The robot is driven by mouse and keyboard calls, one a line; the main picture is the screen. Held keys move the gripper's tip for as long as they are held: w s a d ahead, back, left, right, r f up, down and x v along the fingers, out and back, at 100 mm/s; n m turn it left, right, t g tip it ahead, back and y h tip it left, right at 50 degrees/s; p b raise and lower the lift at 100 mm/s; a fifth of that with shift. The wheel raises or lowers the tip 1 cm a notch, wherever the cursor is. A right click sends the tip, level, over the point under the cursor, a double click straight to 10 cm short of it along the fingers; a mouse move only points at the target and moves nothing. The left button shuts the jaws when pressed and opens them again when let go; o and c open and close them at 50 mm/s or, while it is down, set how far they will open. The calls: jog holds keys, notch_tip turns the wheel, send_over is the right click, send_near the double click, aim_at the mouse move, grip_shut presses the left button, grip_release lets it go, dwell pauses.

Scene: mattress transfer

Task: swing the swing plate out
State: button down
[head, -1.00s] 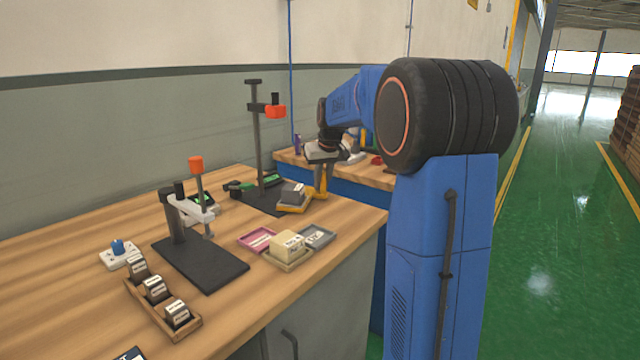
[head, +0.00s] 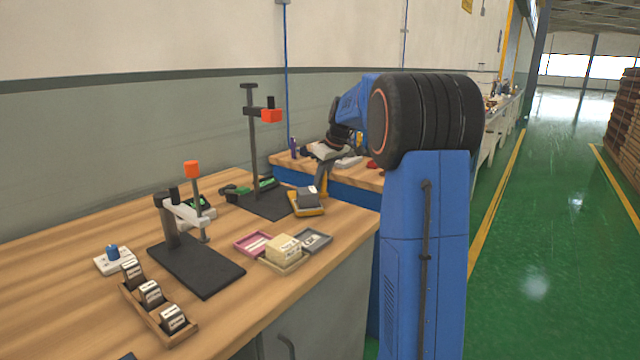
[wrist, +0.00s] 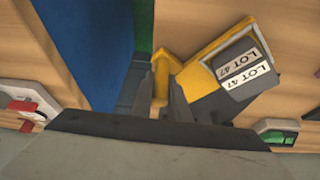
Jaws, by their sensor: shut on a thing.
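The yellow swing plate (head: 310,213) stands at the right edge of the wooden bench, beside the dark base of the tall post fixture (head: 252,150). A dark grey block (head: 307,195) with a white label rests on it. In the wrist view the yellow plate (wrist: 212,48) carries this block, whose labels (wrist: 243,70) read LOT 47. My gripper (wrist: 162,92) is shut on a yellow part of the plate at its corner. In the head view my gripper (head: 322,178) reaches down at the plate's far right side, and its fingertips are partly hidden.
A lever-clamp fixture (head: 180,225), a wooden rack of blocks (head: 160,312) and small trays (head: 310,242) occupy the bench nearer me. A second bench with a blue front (head: 345,183) stands behind. The green floor to the right is clear.

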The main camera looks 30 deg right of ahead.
jog(key=shift+w+d+n+y, duration=0.4)
jog(key=shift+w+n, duration=0.3)
jog(key=shift+n, duration=0.5)
jog(key=shift+w+d+n+g+y, duration=0.1)
jog(key=shift+w+n+g+y, duration=0.5)
jog(key=shift+n, duration=0.7)
jog(key=shift+w+n, duration=0.25)
jog(key=shift+n, duration=0.05)
jog(key=c, duration=1.7)
grip_release()
jog(key=shift+r, duration=0.1)
jog(key=v, duration=1.7)
jog(key=shift+r, duration=0.15)
